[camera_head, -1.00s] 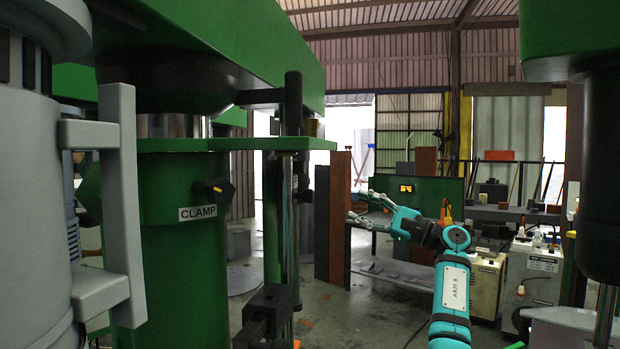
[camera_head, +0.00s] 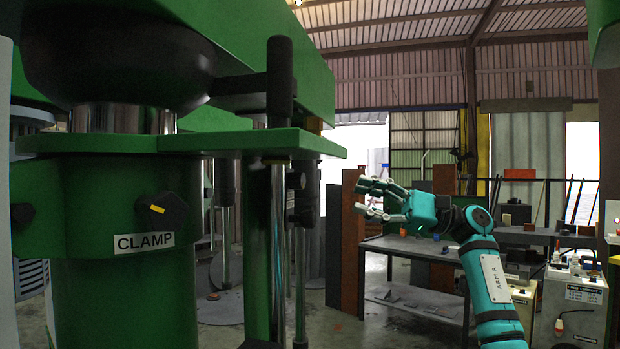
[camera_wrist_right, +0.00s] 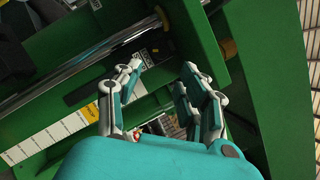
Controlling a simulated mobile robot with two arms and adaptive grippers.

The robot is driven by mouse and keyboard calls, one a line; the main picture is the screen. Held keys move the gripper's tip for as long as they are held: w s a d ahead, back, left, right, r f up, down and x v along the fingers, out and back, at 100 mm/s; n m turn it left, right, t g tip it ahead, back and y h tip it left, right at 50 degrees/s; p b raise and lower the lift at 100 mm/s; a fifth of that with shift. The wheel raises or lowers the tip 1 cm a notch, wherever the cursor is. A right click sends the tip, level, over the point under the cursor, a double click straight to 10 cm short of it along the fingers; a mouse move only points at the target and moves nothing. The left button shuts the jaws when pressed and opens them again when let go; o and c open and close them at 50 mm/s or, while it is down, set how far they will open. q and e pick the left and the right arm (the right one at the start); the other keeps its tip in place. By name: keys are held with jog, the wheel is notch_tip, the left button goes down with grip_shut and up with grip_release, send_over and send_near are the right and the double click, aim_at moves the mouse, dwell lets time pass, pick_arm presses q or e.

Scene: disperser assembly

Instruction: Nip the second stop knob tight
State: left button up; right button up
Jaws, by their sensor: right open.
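My right gripper (camera_head: 362,198) is open and empty in the head view, its fingers pointing left toward the green machine (camera_head: 110,215) and apart from it. In the right wrist view the open fingers (camera_wrist_right: 162,72) frame a green machine beam with a scale strip (camera_wrist_right: 50,135), a dark bar and a chrome rod (camera_wrist_right: 90,62). A brass-coloured round part (camera_wrist_right: 228,48) shows beyond the right finger. A black knob with a yellow mark (camera_head: 163,210) sits above the CLAMP label. I cannot tell which part is the second stop knob. My left gripper is out of view.
A black-capped chrome post (camera_head: 280,85) passes through the green plate (camera_head: 240,142) at the machine's right. Brown and grey panels (camera_head: 350,245) stand behind my right gripper. A workbench (camera_head: 410,247) and white cabinets (camera_head: 575,300) stand at the right.

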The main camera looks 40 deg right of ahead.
aim_at(304, 181)
jog(key=p+x, duration=0.3)
jog(key=x, duration=0.7)
jog(key=shift+w, duration=0.1)
jog(key=shift+w+a+r, duration=0.1)
jog(key=shift+w+a, duration=0.05)
jog(key=shift+w, duration=0.1)
jog(key=shift+w+a, duration=0.2)
grip_shut()
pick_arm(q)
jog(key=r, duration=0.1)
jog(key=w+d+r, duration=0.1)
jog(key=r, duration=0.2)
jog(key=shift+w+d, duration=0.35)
